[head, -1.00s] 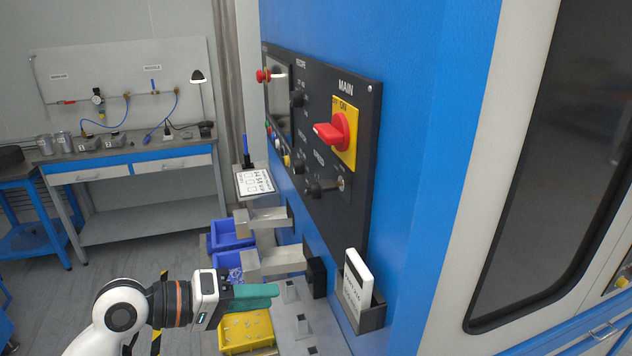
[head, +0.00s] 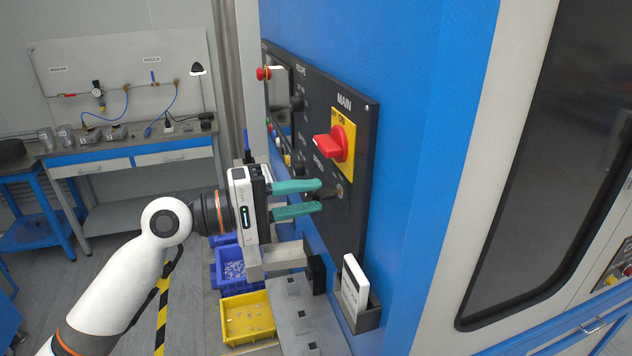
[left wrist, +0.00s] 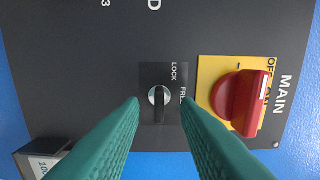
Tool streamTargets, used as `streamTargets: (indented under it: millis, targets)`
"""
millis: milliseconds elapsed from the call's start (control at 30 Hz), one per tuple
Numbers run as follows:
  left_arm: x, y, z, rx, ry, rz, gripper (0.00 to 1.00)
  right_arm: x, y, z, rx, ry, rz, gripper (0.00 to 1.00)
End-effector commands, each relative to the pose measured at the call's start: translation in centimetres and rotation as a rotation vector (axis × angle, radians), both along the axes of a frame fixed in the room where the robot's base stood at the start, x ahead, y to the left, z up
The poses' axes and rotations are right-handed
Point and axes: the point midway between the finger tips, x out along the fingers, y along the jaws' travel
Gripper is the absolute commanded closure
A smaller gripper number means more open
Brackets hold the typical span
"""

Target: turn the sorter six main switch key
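The black control panel (head: 357,140) carries a red rotary main switch (head: 334,146) on a yellow plate, under the label MAIN; it also shows in the left wrist view (left wrist: 240,95). Beside it is a small key switch with a silver collar and black key (left wrist: 159,104), marked LOCK and FREE. My left gripper (head: 320,196) is open and empty, its two green fingers pointing at the panel. In the left wrist view the black key appears between the fingertips (left wrist: 160,103), seemingly a little beyond them. In the head view the fingers partly cover that area. My right gripper is not in view.
A card holder with a white card (head: 355,285) juts from the blue cabinet below the panel. Metal chutes (head: 275,258) and blue and yellow bins (head: 247,318) lie under my left gripper. A workbench (head: 130,155) stands at the back left.

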Motion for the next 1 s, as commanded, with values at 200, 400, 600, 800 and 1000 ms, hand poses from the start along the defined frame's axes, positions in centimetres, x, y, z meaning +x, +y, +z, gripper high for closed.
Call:
streamTargets:
  millis: [200, 400, 600, 800, 1000]
  targets:
    - [0.6, -1.9, 0.0, 0.001, 0.0, 0.001, 0.71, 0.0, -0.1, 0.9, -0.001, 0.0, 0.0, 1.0]
    - [0.7, -2.1, -0.1, 0.001, -0.001, 0.002, 0.71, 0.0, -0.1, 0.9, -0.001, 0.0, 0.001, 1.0]
    - [0.7, -2.0, -0.1, 0.001, -0.001, 0.001, 0.86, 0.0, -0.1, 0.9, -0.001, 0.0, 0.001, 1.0]
    - [0.7, -2.0, -0.1, 0.001, -0.001, 0.001, 1.0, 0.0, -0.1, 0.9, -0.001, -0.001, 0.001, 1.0]
    - [0.7, -2.0, -0.2, 0.006, -0.013, 0.001, 1.0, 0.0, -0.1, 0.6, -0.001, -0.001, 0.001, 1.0]
